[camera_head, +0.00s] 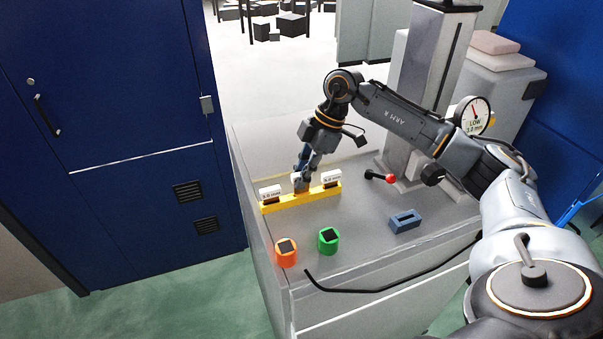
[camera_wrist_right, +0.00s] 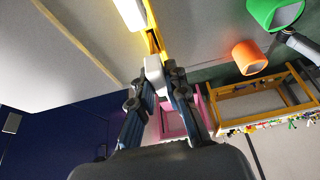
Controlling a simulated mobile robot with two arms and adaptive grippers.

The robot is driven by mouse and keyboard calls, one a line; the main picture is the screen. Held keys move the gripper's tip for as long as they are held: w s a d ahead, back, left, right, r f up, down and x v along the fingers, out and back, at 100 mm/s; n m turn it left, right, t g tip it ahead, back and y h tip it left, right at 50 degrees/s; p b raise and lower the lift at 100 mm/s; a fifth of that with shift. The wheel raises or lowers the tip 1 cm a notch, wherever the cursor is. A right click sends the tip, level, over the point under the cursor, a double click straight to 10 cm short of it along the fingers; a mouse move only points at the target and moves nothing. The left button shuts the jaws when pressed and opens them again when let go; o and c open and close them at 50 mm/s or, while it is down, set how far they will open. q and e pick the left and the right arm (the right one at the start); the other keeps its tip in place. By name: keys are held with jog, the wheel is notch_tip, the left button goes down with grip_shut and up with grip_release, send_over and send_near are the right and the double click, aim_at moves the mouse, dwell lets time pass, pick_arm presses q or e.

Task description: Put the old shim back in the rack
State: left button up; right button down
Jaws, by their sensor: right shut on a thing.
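A yellow rack (camera_head: 318,194) lies along the grey bench top. A white-labelled shim (camera_head: 270,192) stands at its left end and another white-labelled shim (camera_head: 331,177) at its right end. My right gripper (camera_head: 302,177) points down over the middle of the rack, shut on a white shim (camera_wrist_right: 154,70). In the head view the held shim lines up with the rack's middle, between the other two; I cannot tell whether it is fully seated. The right wrist view shows part of the yellow rack (camera_wrist_right: 153,38) beyond the fingertips. My left gripper is not in view.
An orange holder (camera_head: 286,252) and a green holder (camera_head: 328,240) stand near the bench's front edge. A blue slotted block (camera_head: 405,221) sits to their right. Bench between rack and holders is clear.

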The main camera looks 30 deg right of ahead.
jog(key=shift+f+b, duration=0.4)
jog(key=shift+f, duration=0.7)
dwell(1.0)
jog(key=c, duration=1.3)
grip_release()
jog(key=shift+o, duration=0.2)
jog(key=v, duration=1.2)
jog(key=shift+f, duration=0.1)
